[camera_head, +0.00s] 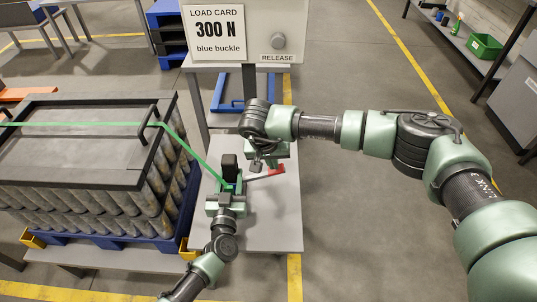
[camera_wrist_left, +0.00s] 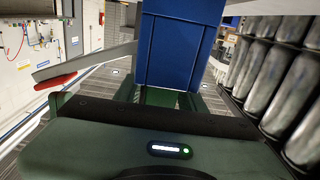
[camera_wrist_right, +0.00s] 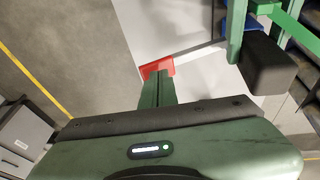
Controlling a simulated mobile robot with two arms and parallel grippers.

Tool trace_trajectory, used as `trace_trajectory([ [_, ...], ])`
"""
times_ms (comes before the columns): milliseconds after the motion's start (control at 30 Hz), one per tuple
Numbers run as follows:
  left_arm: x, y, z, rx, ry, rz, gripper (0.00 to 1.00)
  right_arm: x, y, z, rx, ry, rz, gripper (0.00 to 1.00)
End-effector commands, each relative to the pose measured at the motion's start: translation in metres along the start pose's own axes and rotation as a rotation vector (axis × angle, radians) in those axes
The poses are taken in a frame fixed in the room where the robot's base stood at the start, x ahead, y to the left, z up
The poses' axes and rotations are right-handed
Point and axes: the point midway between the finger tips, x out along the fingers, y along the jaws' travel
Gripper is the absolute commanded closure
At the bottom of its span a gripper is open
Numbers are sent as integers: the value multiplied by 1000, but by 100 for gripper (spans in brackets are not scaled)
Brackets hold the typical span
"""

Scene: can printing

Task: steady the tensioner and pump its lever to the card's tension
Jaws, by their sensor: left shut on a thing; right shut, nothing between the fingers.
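The tensioner (camera_head: 229,172) stands on the grey table beside the pallet, its dark block upright; its blue body (camera_wrist_left: 175,50) fills the left wrist view. My left gripper (camera_head: 227,196) is shut on it from the near side. The lever (camera_head: 262,175) reaches out to the right from the tensioner and ends in a red grip (camera_wrist_right: 158,67). My right gripper (camera_wrist_right: 161,86) is shut and empty, its fingertips at the red grip; I cannot tell whether they touch. The load card (camera_head: 218,31) reads "300 N, blue buckle".
A green strap (camera_head: 75,124) runs over the crated cans (camera_head: 110,208) to the tensioner. The grey table (camera_head: 272,228) is bare at front right. Open floor lies to the right.

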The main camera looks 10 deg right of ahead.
Motion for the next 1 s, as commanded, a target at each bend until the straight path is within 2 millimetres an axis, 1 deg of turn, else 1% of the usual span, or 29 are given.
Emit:
trace_trajectory([
  [100, 0, 0, 0, 2, 0, 0, 100, 4, 1, 1, 0, -1, 0, 100],
  [467, 0, 0, 0, 2, 0, 0, 100, 6, 3, 2, 4, -1, -10, 100],
  [567, 0, 0, 0, 2, 0, 0, 100, 14, 9, 3, 21, -5, -60, 100],
  [800, 0, 0, 0, 1, 0, -1, 100, 39, 22, 12, 76, -14, -241, 100],
  [900, 0, 0, 0, 0, 0, -1, 100, 50, 25, 15, 79, -14, -256, 100],
  [1000, 0, 0, 0, -1, 0, -1, 100, 54, 27, 16, 79, -13, -254, 100],
])
